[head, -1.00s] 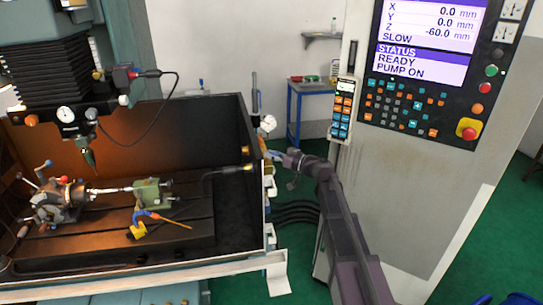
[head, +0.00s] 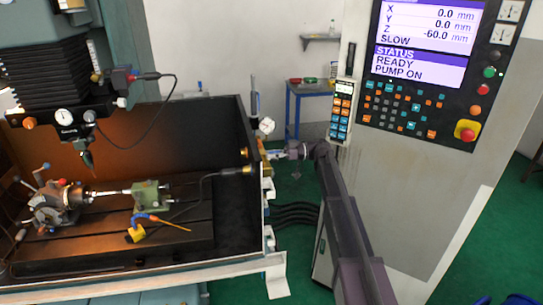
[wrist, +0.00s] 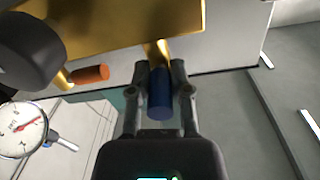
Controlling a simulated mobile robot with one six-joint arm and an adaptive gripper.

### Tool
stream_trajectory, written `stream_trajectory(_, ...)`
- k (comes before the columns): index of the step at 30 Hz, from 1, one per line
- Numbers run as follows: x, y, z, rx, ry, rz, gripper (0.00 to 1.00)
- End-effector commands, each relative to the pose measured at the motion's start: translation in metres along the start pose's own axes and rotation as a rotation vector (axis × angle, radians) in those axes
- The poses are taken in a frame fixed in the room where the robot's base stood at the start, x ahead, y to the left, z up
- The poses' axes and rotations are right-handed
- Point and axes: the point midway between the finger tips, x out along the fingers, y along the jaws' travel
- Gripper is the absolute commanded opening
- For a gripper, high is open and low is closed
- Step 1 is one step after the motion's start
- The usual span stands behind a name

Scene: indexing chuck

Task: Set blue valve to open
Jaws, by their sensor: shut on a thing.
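The blue valve handle (wrist: 160,95) sits between the two fingers of my gripper (wrist: 160,98) in the wrist view. The fingers are shut on it from both sides. The handle hangs from a brass stem under a brass block (wrist: 130,28) and points toward my wrist. In the head view my gripper (head: 275,154) is at the right outer side of the machine enclosure. The blue handle is too small and covered there to make out clearly.
An orange handle (wrist: 88,74) on a brass stem is left of the blue one. A dial gauge (wrist: 20,129) and a dark round part (wrist: 28,50) are further left. The control cabinet (head: 400,190) stands right of my arm. Black hoses (head: 293,212) run below.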

Motion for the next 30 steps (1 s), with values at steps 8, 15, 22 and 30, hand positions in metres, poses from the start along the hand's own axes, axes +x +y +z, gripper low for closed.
stream_trajectory(8, 0.0024, 0.0021, -0.0011, -0.001, -0.009, -0.059, 0.00)
stream_trajectory(15, 0.0027, 0.0016, -0.0008, -0.001, -0.010, -0.061, 0.00)
stream_trajectory(22, 0.0025, 0.0014, -0.0006, -0.001, -0.011, -0.060, 0.61)
stream_trajectory(30, 0.0012, 0.0013, -0.0003, 0.000, -0.011, -0.059, 0.61)
